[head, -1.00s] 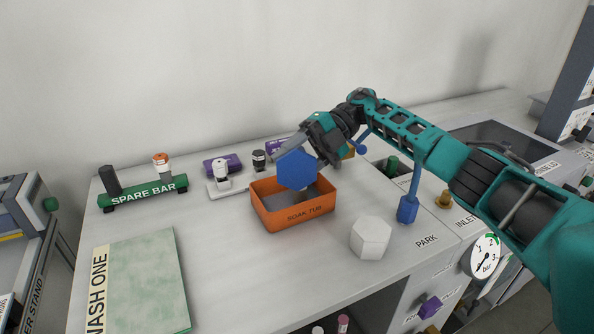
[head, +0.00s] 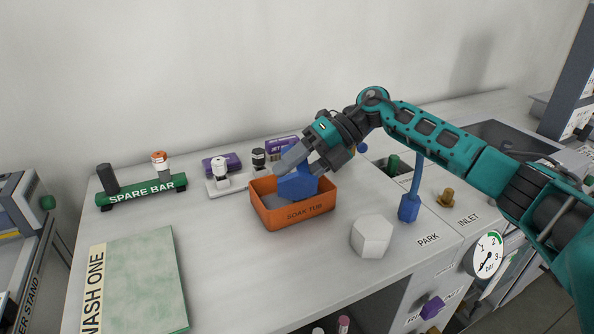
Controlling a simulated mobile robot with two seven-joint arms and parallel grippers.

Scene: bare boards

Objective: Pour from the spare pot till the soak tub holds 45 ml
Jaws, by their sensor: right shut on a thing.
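The soak tub (head: 293,217) is an orange open box with its name on the front wall, standing on the grey bench. My right gripper (head: 305,165) is shut on a blue faceted pot (head: 297,185), which I take to be the spare pot; no label on it shows. The pot is over the tub's opening, at about rim height, and looks tilted. It hides part of the tub's inside, and I cannot make out any liquid or its level. My left gripper is not in view.
A white faceted block (head: 371,236) stands right of the tub, near a blue-footed post (head: 409,207). The green spare bar (head: 143,190) and purple boxes (head: 221,163) are behind and left. A green WASH ONE board (head: 140,285) lies front left.

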